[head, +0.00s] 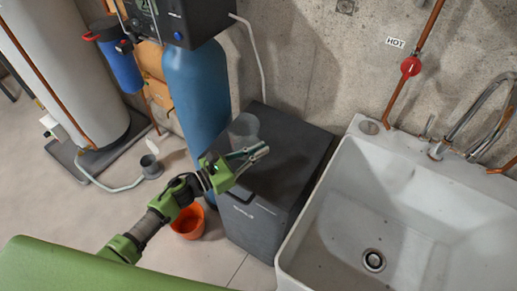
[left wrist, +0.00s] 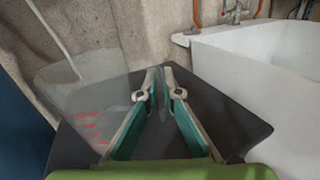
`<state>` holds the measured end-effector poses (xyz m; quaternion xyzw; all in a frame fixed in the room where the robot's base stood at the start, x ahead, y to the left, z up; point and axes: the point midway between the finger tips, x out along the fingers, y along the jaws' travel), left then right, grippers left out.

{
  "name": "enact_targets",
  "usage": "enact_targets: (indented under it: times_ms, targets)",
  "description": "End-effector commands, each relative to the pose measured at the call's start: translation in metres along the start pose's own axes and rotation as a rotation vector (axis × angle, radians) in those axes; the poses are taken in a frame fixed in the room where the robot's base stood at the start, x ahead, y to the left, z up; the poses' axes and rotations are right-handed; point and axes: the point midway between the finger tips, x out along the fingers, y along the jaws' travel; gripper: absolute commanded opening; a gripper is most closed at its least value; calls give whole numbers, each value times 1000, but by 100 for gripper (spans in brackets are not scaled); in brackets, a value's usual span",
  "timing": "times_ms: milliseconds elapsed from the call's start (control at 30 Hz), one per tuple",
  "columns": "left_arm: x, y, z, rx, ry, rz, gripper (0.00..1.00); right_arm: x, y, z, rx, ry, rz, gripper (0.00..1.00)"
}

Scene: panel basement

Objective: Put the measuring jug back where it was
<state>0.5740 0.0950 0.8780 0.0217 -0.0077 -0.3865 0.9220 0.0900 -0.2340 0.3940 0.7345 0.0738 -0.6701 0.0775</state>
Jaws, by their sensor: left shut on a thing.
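The measuring jug (head: 243,127) is a see-through grey vessel over the dark box (head: 283,153) in the head view. In the left wrist view the jug (left wrist: 82,92), with red marks on its side, is to the left of the fingers. My left gripper (head: 260,153) is shut on the jug; a thin clear part of it, seemingly the handle, lies between the fingertips (left wrist: 161,76). I cannot tell whether the jug's base touches the box top. My right gripper is not in view.
A white sink (head: 330,220) with a tap stands right of the box. A blue tank (head: 196,95) stands to its left. An orange bucket (head: 187,222) is on the floor beside the box. The box's top is otherwise clear.

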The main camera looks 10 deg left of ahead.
Motion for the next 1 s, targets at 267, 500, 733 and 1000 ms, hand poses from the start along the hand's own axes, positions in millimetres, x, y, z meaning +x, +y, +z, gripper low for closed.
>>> enact_targets:
  times_ms: [267, 500, 733, 1000]
  targets:
    - [0, 0, 0, 2, -3, 0, 0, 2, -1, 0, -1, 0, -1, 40]
    - [0, 0, -3, 0, 0, 0, 22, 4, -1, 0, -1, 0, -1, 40]
    - [0, 0, -3, 0, 0, 0, 22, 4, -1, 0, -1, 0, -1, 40]
    - [-18, 0, -4, -1, 3, 1, 22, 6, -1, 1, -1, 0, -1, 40]
